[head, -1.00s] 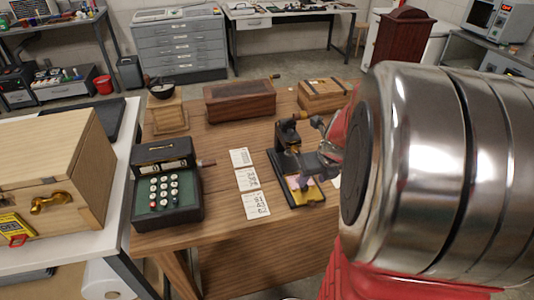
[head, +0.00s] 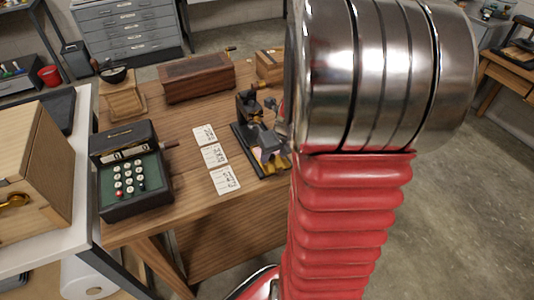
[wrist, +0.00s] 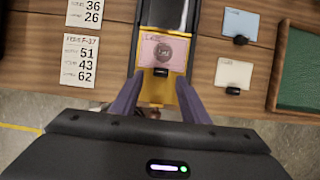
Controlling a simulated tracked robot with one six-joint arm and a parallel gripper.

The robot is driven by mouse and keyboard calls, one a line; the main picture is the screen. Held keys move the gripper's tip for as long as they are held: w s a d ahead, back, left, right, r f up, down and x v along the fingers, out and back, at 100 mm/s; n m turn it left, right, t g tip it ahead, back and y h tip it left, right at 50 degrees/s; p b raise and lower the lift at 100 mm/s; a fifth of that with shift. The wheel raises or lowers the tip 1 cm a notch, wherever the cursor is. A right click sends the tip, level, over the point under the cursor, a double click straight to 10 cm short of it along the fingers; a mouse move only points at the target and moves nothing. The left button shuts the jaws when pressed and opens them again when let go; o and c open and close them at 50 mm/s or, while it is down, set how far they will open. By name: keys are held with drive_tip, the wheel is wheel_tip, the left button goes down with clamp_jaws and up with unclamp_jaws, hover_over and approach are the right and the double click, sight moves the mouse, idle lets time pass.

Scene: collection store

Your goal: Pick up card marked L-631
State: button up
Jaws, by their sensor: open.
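In the wrist view a pink card (wrist: 163,52) with a dark round print lies on the yellow end (wrist: 157,92) of a black device. Its small top marking is too blurred to read surely. My gripper (wrist: 160,83) is open, its two fingers either side of the yellow end, just below the card's lower edge, with nothing held. Pale blue (wrist: 240,23) and cream (wrist: 233,72) cards lie to the right, their markings unreadable.
White number cards (head: 213,154) lie in a column left of the device. An adding machine (head: 130,170) and a wooden box (head: 197,77) stand on the wooden table (head: 190,190). A green-lined tray (wrist: 300,75) edges the wrist view's right side.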

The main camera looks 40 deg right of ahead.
drive_tip(key=shift+w+f, duration=0.1)
drive_tip(key=shift+f, duration=0.2)
idle(0.4)
clamp_jaws()
idle(0.3)
